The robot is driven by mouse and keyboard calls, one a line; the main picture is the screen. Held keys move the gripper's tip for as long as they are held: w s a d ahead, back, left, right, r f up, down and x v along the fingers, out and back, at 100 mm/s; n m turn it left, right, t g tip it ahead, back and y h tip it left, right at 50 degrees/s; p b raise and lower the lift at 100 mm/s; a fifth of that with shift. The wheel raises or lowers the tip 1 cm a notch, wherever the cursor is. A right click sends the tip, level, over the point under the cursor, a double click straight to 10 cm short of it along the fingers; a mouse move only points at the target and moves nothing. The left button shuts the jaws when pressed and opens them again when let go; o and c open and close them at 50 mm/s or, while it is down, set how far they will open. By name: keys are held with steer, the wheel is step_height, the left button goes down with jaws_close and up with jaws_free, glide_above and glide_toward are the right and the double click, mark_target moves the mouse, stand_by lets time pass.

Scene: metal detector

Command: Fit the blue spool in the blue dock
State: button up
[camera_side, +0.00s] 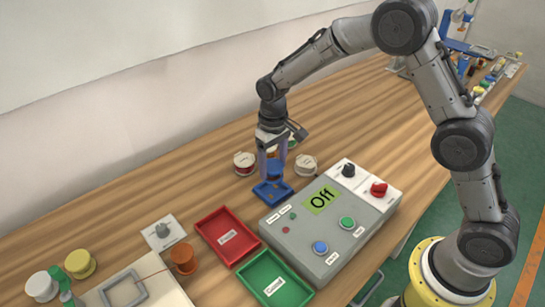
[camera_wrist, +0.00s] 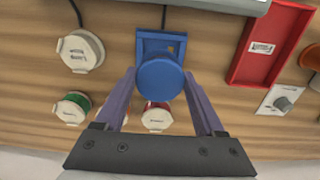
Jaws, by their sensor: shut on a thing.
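The blue spool (camera_wrist: 160,81) is held between the two purple fingers of my gripper (camera_wrist: 160,76) in the wrist view. In the side view the spool (camera_side: 274,172) is partly covered by the fingers of my gripper (camera_side: 273,168). The blue dock (camera_side: 273,193) lies on the table directly below the spool. In the wrist view the dock (camera_wrist: 147,44) shows behind the spool, which hides much of it. The spool looks roughly upright, close over the dock. I cannot tell whether they touch.
The grey detector box (camera_side: 300,228), reading "Off", is just in front. A red tray (camera_side: 248,258) and a green tray (camera_side: 254,279) lie front-left.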

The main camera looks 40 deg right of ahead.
mark_target(273, 179)
steer(key=shift+f, duration=2)
steer(key=shift+f, duration=0.85)
stand_by(0.5)
steer(key=o, duration=1.2)
steer(key=shift+c, duration=0.2)
steer(key=shift+r, duration=3.75)
